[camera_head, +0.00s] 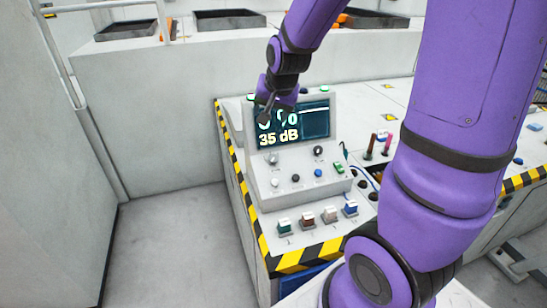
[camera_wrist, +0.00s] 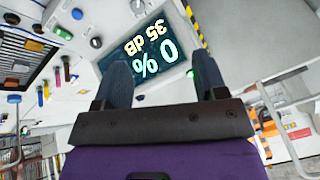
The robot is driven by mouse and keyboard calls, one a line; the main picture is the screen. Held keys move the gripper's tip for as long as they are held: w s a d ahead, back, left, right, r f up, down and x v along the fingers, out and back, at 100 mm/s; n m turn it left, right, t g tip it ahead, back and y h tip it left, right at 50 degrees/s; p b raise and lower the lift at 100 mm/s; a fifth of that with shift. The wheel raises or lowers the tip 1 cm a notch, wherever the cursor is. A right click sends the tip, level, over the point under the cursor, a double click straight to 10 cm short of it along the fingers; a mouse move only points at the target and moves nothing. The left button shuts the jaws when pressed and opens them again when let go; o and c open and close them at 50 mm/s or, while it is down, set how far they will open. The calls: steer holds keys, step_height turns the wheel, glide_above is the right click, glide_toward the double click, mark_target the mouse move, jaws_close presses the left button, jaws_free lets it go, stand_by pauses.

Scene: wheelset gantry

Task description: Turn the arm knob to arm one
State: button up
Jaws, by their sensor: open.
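A grey control console (camera_head: 262,185) stands on the bench, its dark screen (camera_head: 312,118) reading "35 dB" and a partly hidden "%" value. Below the screen are a silver knob (camera_head: 272,159) and a black knob (camera_head: 318,151). I cannot read which is the arm knob. My gripper (camera_head: 268,108) hangs in front of the upper left of the screen, above the knobs and apart from them. In the wrist view my gripper (camera_wrist: 162,64) has its two fingers wide apart with nothing between them, and the screen (camera_wrist: 150,62) lies beyond. A black knob (camera_wrist: 96,42) shows left of the fingers there.
Lower on the console are a small black knob (camera_head: 295,178), a blue button (camera_head: 318,172) and a green button (camera_head: 338,168). Several coloured switches, including a green one (camera_head: 284,227), line the front. Upright coloured handles (camera_head: 371,145) stand right of the console. Floor at left is clear.

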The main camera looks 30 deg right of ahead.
mark_target(274, 158)
steer(key=w+d+f+m, duration=0.1)
steer(key=w+d+f, duration=0.2)
steer(key=f, duration=0.5)
steer(key=w+d+f+m+h, duration=0.1)
steer(key=w+d+f+m, duration=0.1)
steer(key=f, duration=0.7)
steer(key=w+d+f+m, duration=0.1)
steer(key=w+d+f, duration=0.2)
steer(key=w+f, duration=0.3)
steer(key=shift+w+d+f+m, duration=0.1)
steer(key=shift+d+f+m, duration=0.1)
steer(key=shift+f, duration=0.4)
steer(key=shift+w+d+f+m, duration=0.1)
steer(key=shift+d+f, duration=0.1)
steer(key=shift+f, duration=0.4)
steer(key=shift+h, duration=0.3)
steer(key=c, duration=0.9)
